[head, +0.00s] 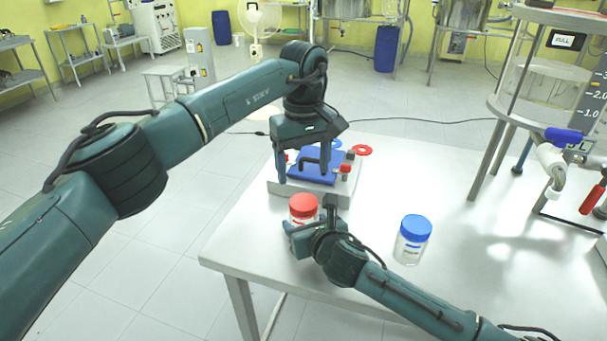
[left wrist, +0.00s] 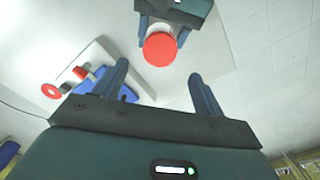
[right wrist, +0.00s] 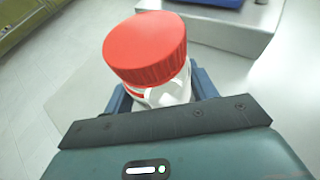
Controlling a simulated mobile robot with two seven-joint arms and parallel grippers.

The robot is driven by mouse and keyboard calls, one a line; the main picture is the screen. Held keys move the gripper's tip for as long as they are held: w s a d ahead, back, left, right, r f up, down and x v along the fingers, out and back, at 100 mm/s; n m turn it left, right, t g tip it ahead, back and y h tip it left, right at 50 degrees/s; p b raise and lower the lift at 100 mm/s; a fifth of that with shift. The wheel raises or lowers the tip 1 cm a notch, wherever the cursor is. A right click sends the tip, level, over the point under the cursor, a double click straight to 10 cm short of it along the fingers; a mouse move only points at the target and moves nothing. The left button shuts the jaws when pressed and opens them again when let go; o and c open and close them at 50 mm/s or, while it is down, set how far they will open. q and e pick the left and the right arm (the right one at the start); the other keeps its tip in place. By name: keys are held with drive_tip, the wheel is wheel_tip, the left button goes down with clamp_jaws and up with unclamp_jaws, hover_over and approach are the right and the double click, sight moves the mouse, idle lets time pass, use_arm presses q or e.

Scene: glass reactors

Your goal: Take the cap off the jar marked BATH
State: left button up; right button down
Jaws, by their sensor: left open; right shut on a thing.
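A jar with a red screw cap (head: 304,206) stands near the table's left edge, its cap on. In the right wrist view its white body (right wrist: 168,92) sits between my right gripper's fingers, under the red cap (right wrist: 146,50). My right gripper (head: 309,219) is shut on this jar. My left gripper (head: 303,172) is open and empty, above and behind the jar. In the left wrist view the red cap (left wrist: 160,49) lies just beyond the open fingertips (left wrist: 158,75). A second jar (head: 410,248) with a blue cap (head: 416,227) stands to the right. I cannot read BATH on either jar.
A grey block with a blue top (head: 315,180) and red-handled parts sits behind the red-capped jar, under my left gripper. A metal stand (head: 484,160) with a glass reactor is at the right. The table (head: 440,185) is clear between them.

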sight(304, 202)
use_arm(q)
drive_tip(key=m, duration=0.8)
drive_tip(key=shift+m, duration=0.3)
drive_tip(key=shift+f, duration=4)
drive_tip(key=shift+c, duration=0.3)
